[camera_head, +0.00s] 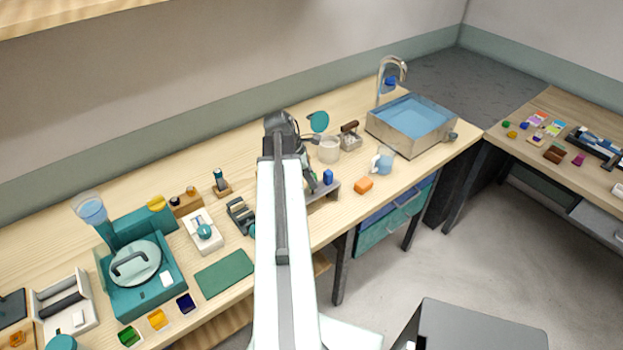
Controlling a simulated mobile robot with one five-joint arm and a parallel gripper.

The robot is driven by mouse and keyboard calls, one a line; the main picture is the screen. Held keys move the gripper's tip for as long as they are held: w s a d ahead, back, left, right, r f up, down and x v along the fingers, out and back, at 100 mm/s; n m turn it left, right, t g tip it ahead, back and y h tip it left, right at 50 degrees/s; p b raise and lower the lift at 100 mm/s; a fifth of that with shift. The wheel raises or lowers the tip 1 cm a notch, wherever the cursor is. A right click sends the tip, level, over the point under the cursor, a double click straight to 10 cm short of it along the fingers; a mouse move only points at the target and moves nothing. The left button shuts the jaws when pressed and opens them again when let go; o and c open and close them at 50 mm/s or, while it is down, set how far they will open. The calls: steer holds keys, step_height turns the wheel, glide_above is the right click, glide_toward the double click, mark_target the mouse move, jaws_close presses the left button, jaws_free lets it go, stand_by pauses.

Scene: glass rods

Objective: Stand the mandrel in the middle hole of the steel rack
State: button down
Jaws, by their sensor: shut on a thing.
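My gripper (311,184) points down at the end of my arm, over the left part of a low grey steel rack (324,195) near the bench's front edge. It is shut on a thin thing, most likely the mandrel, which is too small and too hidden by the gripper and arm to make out. I cannot tell whether its lower end touches the rack or is in a hole. The rack's left part and its holes are hidden behind my arm. A small blue piece (328,176) shows at the rack, right of my gripper.
A steel sink (404,137) is farther right. A dark stand (241,214) and green mat (224,273) lie left of my arm.

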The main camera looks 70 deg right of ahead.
steer(key=shift+f+b, duration=1)
steer(key=shift+f, duration=0.15)
steer(key=c, duration=1.1)
jaws_free()
steer(key=shift+r, duration=0.1)
steer(key=p+v, duration=0.7)
steer(key=shift+w+r, duration=0.1)
steer(key=shift+r, duration=0.2)
